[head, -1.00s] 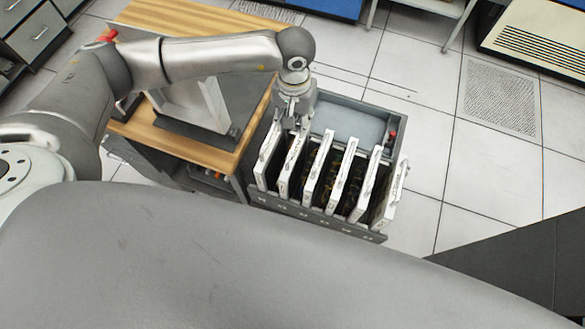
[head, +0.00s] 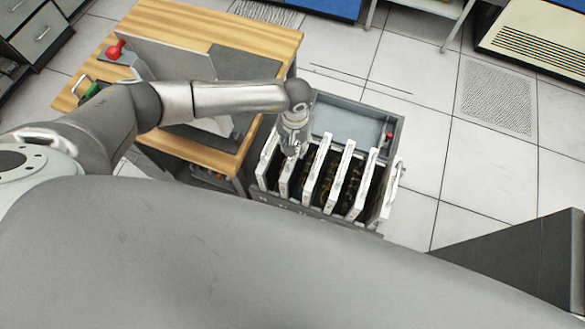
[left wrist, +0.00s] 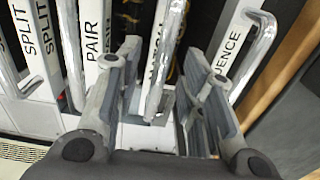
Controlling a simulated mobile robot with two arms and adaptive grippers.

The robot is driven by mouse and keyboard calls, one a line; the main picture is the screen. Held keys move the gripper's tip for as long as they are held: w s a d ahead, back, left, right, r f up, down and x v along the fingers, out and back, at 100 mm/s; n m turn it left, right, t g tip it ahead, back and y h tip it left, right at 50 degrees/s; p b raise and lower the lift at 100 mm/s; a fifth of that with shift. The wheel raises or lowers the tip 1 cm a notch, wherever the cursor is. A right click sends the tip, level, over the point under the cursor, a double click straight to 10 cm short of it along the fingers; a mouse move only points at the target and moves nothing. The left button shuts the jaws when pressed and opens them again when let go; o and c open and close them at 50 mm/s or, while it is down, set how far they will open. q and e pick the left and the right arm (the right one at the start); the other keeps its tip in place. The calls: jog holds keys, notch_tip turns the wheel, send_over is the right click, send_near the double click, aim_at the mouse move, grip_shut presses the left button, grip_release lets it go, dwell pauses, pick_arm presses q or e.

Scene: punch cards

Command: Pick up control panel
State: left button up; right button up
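Several white-edged control panels stand upright side by side in an open grey drawer (head: 352,109). My left gripper (head: 291,150) is over the second panel from the left (head: 284,178) in the head view. In the left wrist view the left gripper (left wrist: 163,75) is open, with one finger on each side of a white panel edge and its metal handle (left wrist: 172,35). That panel's label is partly hidden. Neighbouring panels read PAIR (left wrist: 92,40) and, in part, SEQUENCE (left wrist: 232,45). I cannot tell whether the fingers touch the panel. My right gripper is not in view.
A wooden-topped table (head: 270,45) with a tilted grey unit and a red knob (head: 115,48) stands left of the drawer. The empty rear part of the drawer has a red knob at its right.

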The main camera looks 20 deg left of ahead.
pick_arm(q)
grip_shut()
dwell(0.4)
jog(key=shift+w+r, duration=0.15)
